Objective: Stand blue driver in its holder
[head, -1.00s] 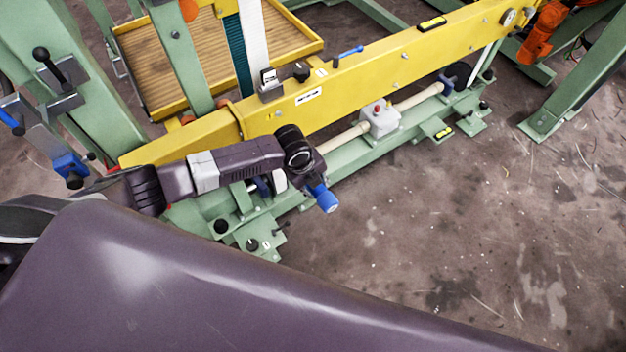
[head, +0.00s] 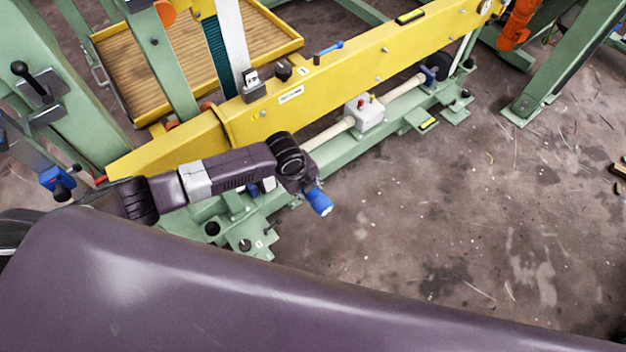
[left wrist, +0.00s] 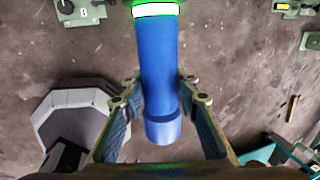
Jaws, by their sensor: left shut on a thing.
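The blue driver is a thick blue cylinder (left wrist: 158,80) with a glowing green and white ring at the top of the left wrist view. My left gripper (left wrist: 160,102) has a finger on each side of it and is shut on it. In the head view the left gripper (head: 308,187) is small and dark, with the driver's blue end (head: 319,202) sticking out toward the lower right, above the floor beside the green base. I cannot tell for sure which part is the holder; a black socket-like block (head: 284,70) stands on the yellow beam. My right gripper is not in view.
A yellow beam (head: 345,72) runs diagonally behind the arm. A slim blue-handled tool (head: 329,48) lies on it. A grey box with buttons (head: 364,113) sits on the green base. A wooden-floored yellow tray (head: 130,60) is at the back left. The floor (head: 430,200) to the right is mostly clear.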

